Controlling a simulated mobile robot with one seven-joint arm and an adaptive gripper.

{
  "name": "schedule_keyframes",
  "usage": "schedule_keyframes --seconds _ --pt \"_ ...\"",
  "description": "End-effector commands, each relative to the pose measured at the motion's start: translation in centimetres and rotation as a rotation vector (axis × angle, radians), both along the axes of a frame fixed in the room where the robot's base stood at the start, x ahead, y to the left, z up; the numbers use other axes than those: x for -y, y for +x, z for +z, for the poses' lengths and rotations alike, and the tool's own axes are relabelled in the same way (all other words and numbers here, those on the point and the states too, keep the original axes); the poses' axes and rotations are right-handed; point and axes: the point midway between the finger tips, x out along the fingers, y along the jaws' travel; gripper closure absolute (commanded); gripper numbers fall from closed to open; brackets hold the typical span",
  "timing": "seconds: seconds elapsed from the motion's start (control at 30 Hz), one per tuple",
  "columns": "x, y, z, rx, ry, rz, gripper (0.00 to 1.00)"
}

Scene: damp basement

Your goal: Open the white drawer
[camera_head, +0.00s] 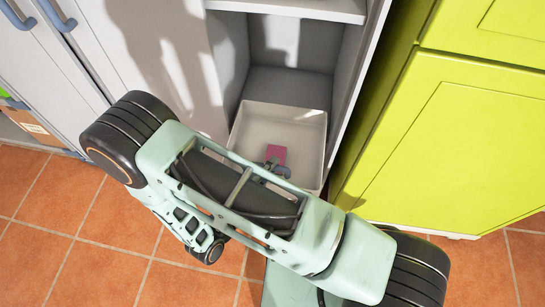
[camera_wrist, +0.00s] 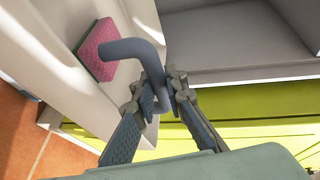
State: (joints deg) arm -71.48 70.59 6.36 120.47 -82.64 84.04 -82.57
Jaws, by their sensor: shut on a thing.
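The white drawer (camera_head: 311,133) shows from above in the head view, below an open grey compartment of the cabinet. Its inside is visible, and my arm hides its front, so I cannot tell exactly how far out it stands. A bent blue-grey handle (camera_wrist: 135,48) shows in the wrist view. My gripper (camera_wrist: 162,92) is shut on the handle's bent end, with a finger on each side.
A yellow-green cabinet (camera_head: 450,140) stands close on the right. White doors with blue-grey handles (camera_head: 60,15) are on the left. A shelf (camera_head: 290,8) crosses above the compartment. Orange floor tiles (camera_head: 60,250) are clear in front.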

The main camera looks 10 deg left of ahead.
Motion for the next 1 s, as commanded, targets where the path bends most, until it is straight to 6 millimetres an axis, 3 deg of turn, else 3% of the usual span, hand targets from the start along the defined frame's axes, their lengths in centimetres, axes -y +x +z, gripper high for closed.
schedule_keyframes --seconds 0.37,0.4,0.57,0.87,1.0 --pt "0.0 -0.2 0.0 0.001 0.000 0.000 1.00" --pt "0.0 -0.2 0.0 0.001 0.000 0.000 0.86" --pt "0.0 -0.2 0.0 0.000 0.000 0.000 0.70" --pt "-0.1 -0.3 0.0 0.000 0.000 0.001 0.70" --pt "-0.8 -1.6 0.3 0.000 0.001 0.004 0.70"
